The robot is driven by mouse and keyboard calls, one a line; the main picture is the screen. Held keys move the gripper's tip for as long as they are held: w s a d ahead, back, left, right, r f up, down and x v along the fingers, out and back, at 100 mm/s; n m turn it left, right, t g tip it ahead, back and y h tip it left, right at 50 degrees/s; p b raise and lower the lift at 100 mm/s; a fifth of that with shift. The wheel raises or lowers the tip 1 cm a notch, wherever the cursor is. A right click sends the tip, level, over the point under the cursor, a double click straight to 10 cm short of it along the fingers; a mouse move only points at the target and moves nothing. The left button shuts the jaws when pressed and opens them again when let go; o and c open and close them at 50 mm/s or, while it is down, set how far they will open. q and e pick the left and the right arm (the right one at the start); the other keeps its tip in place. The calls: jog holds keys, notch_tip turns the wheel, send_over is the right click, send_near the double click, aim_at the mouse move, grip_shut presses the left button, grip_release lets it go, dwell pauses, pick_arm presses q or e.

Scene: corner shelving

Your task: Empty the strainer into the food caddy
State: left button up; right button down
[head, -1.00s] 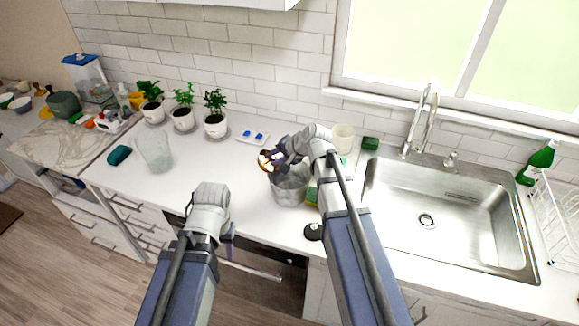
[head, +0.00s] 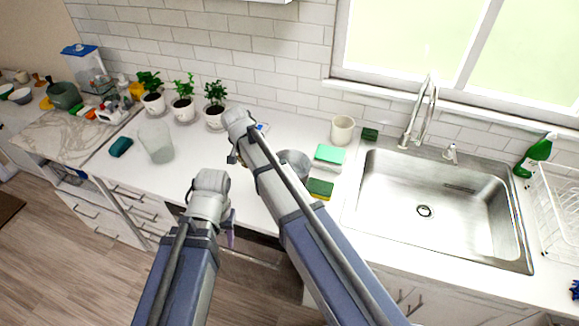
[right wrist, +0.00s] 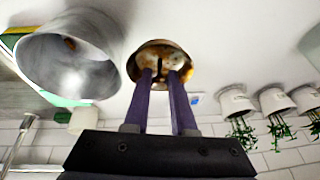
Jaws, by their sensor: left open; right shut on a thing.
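The strainer (right wrist: 160,52) is a small round metal bowl with brown, stained-looking matter in it, seen in the right wrist view. My right gripper (right wrist: 162,78) is shut on it with two purple fingers. The food caddy (right wrist: 108,62) is a grey metal bucket beside the strainer, apart from it, with a small brown bit inside. In the head view the caddy (head: 296,160) is partly hidden behind my right arm, which also hides most of the right gripper and strainer. My left gripper (head: 230,236) is open and empty at the counter's front edge.
Sponges (head: 320,188) and a green-and-white pad (head: 329,154) lie right of the caddy, near a cream cup (head: 342,130) and the sink (head: 425,190). Potted plants (head: 184,108) line the wall. A clear glass container (head: 156,142) stands left. The counter between is clear.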

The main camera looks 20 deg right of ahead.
jog(key=shift+w+a+f+h, duration=0.15)
jog(key=shift+w+a+h, duration=0.1)
jog(key=shift+a+h, duration=0.35)
dwell(0.6)
notch_tip(320, 180, down, 5)
jog(key=b, duration=0.5)
jog(key=shift+r+g, duration=0.2)
jog(key=shift+g, duration=0.1)
